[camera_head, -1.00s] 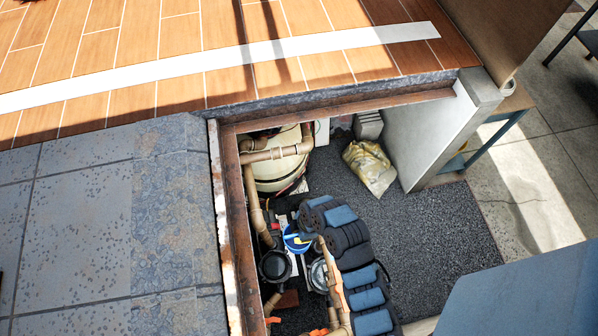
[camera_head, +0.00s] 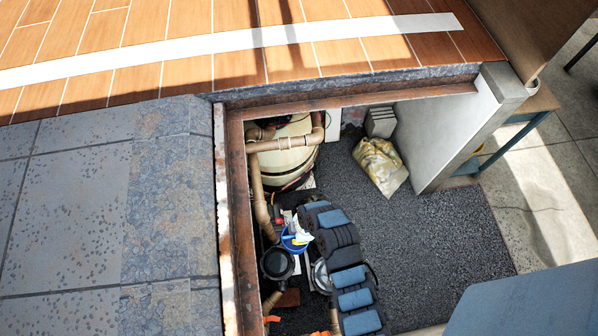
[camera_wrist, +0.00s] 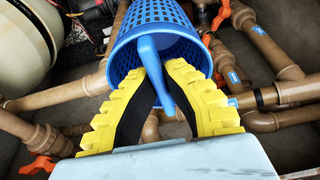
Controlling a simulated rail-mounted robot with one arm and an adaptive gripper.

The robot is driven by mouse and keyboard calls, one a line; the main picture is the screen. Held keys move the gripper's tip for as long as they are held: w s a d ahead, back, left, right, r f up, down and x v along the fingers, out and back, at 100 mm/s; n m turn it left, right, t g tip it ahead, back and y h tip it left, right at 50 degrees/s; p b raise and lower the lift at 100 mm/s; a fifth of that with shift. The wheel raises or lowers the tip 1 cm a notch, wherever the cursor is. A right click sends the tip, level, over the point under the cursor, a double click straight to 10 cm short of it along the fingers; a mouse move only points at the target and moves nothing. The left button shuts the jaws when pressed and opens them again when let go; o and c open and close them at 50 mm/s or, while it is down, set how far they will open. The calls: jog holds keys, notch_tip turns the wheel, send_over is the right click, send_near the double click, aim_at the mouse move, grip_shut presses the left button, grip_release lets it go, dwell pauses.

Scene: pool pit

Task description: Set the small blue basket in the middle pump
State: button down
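The small blue basket (camera_wrist: 160,25), a perforated cup with a curved handle, fills the top middle of the wrist view. My gripper (camera_wrist: 157,74) has yellow ridged fingers closed around the basket's handle, which hangs between the fingertips. A pump with a dark round pot (camera_head: 277,263) stands at the left of the pit. A second pump pot with a pale rim (camera_head: 320,277) stands to its right, partly covered by my arm. Which is the middle pump cannot be told.
A cream tank (camera_head: 285,155) with brown pipes fills the back left corner. A yellowish sack (camera_head: 379,166) lies at the back. Dark floor (camera_head: 430,240) at right is clear.

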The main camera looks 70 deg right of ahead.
jog(key=s+d+b+x, duration=0.1)
jog(key=b+x, duration=1.8)
jog(key=x, duration=0.9)
jog(key=s+d+b+x, duration=0.1)
jog(key=b+x, duration=1.9)
jog(key=x, duration=0.9)
jog(key=shift+s+d+f+b, duration=0.15)
jog(key=shift+d+f+b, duration=0.15)
jog(key=shift+f, duration=0.45)
jog(key=shift+a, duration=0.1)
jog(key=shift+d, duration=0.2)
jog(key=shift+s+a+f+b, duration=0.1)
jog(key=shift+a+f+b, duration=0.05)
jog(key=shift+f+b, duration=0.35)
dwell(0.7)
